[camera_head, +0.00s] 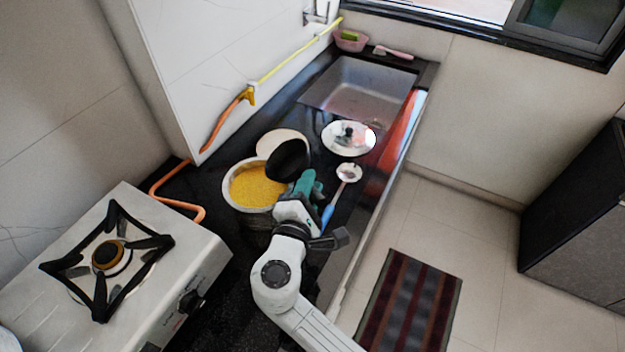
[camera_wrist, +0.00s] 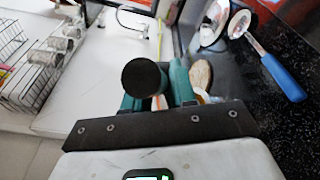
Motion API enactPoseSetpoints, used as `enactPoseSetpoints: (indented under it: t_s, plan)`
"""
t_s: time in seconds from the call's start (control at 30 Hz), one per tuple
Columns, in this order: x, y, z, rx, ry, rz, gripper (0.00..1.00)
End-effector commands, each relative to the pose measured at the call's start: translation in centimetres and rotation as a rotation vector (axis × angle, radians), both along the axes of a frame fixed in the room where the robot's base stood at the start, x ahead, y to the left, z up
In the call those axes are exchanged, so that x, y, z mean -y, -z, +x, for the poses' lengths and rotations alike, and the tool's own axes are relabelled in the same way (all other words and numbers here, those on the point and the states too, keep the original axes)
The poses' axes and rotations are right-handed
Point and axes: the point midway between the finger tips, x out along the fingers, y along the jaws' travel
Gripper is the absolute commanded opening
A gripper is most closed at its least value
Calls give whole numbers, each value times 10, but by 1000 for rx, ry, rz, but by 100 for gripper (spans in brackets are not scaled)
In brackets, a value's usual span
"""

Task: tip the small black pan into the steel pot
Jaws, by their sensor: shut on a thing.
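The small black pan (camera_head: 289,160) is steeply tilted above the right rim of the pot, its dark round face showing. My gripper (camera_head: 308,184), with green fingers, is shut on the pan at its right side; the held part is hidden. The pot (camera_head: 229,198) stands just left of my gripper and holds a bed of yellow grains. In the wrist view the pan (camera_wrist: 144,78) is a black disc in front of the green fingers (camera_wrist: 158,98). I cannot tell whether anything is still in the pan.
A pale round disc (camera_head: 275,138) lies behind the pot. A gas stove (camera_head: 160,270) stands at left, a sink (camera_head: 360,88) at the back. An orange hose (camera_head: 180,203) runs behind the stove.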

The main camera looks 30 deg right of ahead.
Motion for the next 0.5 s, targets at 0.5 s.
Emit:
enactPoseSetpoints:
  t_s: [0.5]
  plan:
    - [10, 11, -4, 79, 0, 162, 0]
